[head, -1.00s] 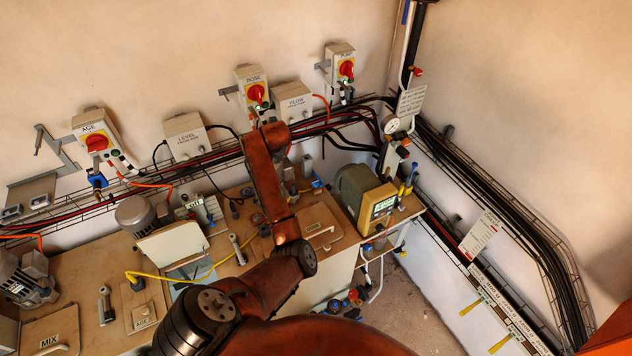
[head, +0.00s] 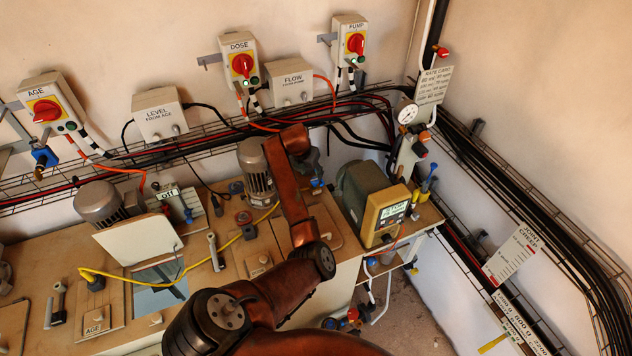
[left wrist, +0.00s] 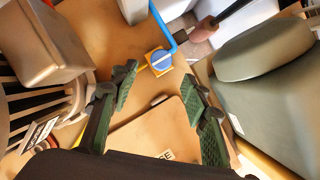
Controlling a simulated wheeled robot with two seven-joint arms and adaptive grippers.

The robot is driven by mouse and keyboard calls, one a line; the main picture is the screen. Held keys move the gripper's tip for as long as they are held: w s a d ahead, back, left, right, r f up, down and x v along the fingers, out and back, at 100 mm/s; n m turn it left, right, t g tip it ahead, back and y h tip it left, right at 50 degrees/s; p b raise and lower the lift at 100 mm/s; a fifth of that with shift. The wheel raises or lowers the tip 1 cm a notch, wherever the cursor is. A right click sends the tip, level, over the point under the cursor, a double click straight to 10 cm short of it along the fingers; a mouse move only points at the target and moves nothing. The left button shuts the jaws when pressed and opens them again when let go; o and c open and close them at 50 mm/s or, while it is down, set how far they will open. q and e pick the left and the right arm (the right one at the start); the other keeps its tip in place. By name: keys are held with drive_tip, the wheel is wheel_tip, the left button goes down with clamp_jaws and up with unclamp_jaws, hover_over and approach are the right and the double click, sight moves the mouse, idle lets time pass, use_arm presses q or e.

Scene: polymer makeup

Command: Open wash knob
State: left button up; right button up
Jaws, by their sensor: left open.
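My right gripper is not in view.
A blue pipe (left wrist: 161,22) rises beside the knob. A finned motor (head: 257,168) is left of my wrist, and a green pump with a display (head: 383,213) is right. Red switches, including DOSE (head: 242,65), line the wall. A hatch lid (left wrist: 150,132) lies below the fingers.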

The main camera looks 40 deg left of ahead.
sight(314, 180)
use_arm(q)
drive_tip(key=x, duration=0.3)
drive_tip(key=shift+w+f, duration=0.15)
drive_tip(key=shift+w, duration=0.05)
drive_tip(key=x, duration=0.3)
drive_tip(key=shift+w+f, duration=0.2)
drive_tip(key=shift+f, duration=0.3)
drive_tip(key=shift+s, duration=0.1)
drive_tip(key=c, duration=1)
drive_tip(key=shift+c, duration=0.7)
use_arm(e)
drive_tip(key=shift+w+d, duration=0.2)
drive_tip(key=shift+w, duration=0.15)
